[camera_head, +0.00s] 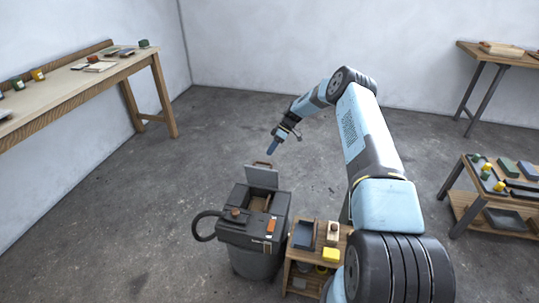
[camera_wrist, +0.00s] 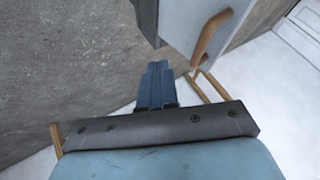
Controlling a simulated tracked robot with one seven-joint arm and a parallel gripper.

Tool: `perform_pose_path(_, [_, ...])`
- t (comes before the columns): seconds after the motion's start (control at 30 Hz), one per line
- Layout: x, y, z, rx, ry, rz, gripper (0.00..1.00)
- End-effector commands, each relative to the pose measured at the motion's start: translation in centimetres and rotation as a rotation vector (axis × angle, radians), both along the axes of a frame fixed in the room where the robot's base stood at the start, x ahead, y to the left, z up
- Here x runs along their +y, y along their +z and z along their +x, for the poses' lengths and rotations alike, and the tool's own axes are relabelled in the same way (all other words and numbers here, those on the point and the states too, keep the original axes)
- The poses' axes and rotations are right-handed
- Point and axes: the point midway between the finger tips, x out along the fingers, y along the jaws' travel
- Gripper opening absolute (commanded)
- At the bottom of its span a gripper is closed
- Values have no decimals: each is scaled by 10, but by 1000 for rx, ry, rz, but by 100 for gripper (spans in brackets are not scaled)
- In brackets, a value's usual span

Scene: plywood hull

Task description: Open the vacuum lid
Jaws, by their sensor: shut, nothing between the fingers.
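The vacuum (camera_head: 255,222) is a dark grey drum with a black hose, standing on the floor. Its lid (camera_head: 262,177) is a light grey panel that stands raised and about upright at the back of the top. A brownish opening (camera_head: 259,201) shows in front of it. A brown handle (camera_head: 262,163) is on the lid's upper edge. In the wrist view the lid (camera_wrist: 188,18) and its handle (camera_wrist: 210,36) are at the upper right. My gripper (camera_head: 271,150) is above and beyond the lid. Its blue fingers (camera_wrist: 157,75) are shut and empty, apart from the handle.
A low wooden cart (camera_head: 303,270) with a tray and a yellow block stands close to the vacuum's right. A workbench (camera_head: 110,75) runs along the left wall. Another table (camera_head: 500,52) and a low shelf (camera_head: 478,205) stand at right. The floor behind the vacuum is clear.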

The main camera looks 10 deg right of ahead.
Motion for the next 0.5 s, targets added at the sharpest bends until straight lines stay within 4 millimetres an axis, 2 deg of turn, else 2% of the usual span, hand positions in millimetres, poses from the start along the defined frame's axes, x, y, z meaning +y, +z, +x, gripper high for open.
perform_pose_path(0.03, [-6, 10, 2, -3, -2, 0, 0])
perform_pose_path(0.3, [-32, 49, 9, -3, -4, 0, 0])
perform_pose_path(0.5, [-43, 68, 12, -1, -2, 0, 0])
